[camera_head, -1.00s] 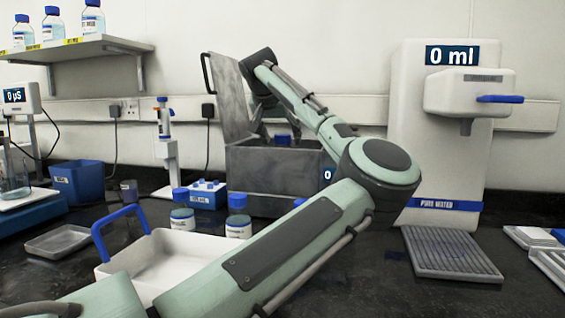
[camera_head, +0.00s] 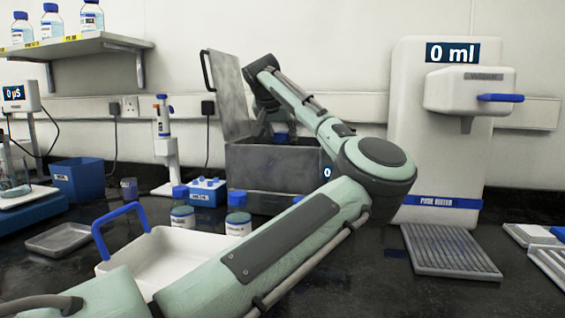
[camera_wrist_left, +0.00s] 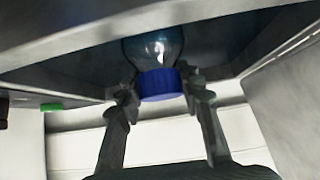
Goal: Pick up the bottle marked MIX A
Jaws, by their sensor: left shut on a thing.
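My left gripper (camera_wrist_left: 160,92) is shut on the blue cap of a clear round-shouldered bottle (camera_wrist_left: 152,48) in the left wrist view, with one finger on each side of the cap. In the head view my left arm reaches over the grey metal box (camera_head: 275,170), whose lid (camera_head: 228,95) stands open at the left. The blue cap (camera_head: 281,137) shows small at the box opening, and the fingers there are mostly hidden. No label on the held bottle shows, so I cannot tell its marking. My right gripper is not in view.
Blue-capped jars (camera_head: 238,222) and a blue rack (camera_head: 207,192) stand before the box. A white tray with a blue handle (camera_head: 125,265) lies in front. A PURE WATER dispenser (camera_head: 438,140) stands right, above a grey grate (camera_head: 450,252). Blue-capped bottles (camera_head: 52,22) stand on the shelf.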

